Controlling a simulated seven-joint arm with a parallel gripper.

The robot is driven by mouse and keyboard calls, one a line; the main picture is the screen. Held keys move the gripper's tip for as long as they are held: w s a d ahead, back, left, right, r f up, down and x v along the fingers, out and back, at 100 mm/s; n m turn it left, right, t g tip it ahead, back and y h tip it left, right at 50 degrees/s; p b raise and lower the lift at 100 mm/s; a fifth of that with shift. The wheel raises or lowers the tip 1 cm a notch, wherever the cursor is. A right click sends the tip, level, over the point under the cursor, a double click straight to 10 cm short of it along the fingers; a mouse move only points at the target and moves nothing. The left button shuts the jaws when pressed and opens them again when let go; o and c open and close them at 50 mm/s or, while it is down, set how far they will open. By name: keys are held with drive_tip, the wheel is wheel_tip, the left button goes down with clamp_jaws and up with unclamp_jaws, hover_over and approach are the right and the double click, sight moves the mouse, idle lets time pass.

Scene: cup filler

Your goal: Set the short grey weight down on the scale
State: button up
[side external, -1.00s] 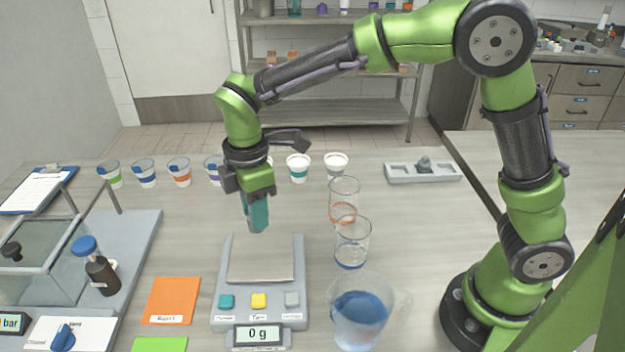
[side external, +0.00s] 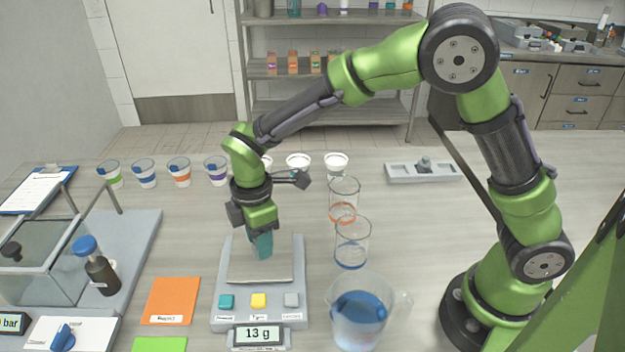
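The scale (side external: 228,298) stands at the front middle, with a metal pan (side external: 284,269) and a display (side external: 258,335) that reads 13 g. My gripper (side external: 262,248) points down over the rear middle of the pan, with its teal fingertips at or just above the plate. The fingers overlap in this view, so I cannot see whether they are apart or what is between them. No short grey weight shows at the fingertips; it may be hidden by them. A grey weight (side external: 424,164) sits in the grey holder (side external: 446,173) at the back right.
Two glass beakers (side external: 352,243) (side external: 343,200) and a jug of blue liquid (side external: 358,312) stand right of the scale. An orange card (side external: 171,299) lies to its left. Several paper cups (side external: 180,172) line the back. A glass case (side external: 45,260) and a brown bottle (side external: 101,272) are at left.

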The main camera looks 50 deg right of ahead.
drive_tip(key=shift+o, duration=1.4)
drive_tip(key=shift+r, duration=0.15)
wheel_tip(320, 180, up, 12)
drive_tip(key=s+d+r+m+t+y, duration=0.2)
drive_tip(key=s+d+r+m+t, duration=0.1)
drive_tip(key=s+d+r+m, duration=0.45)
drive_tip(key=s+d+f+m+t, duration=0.2)
drive_tip(key=s+d+m+t, duration=0.2)
drive_tip(key=s+d+m, duration=0.4)
drive_tip(key=m, duration=0.3)
drive_tip(key=shift+f, duration=0.25)
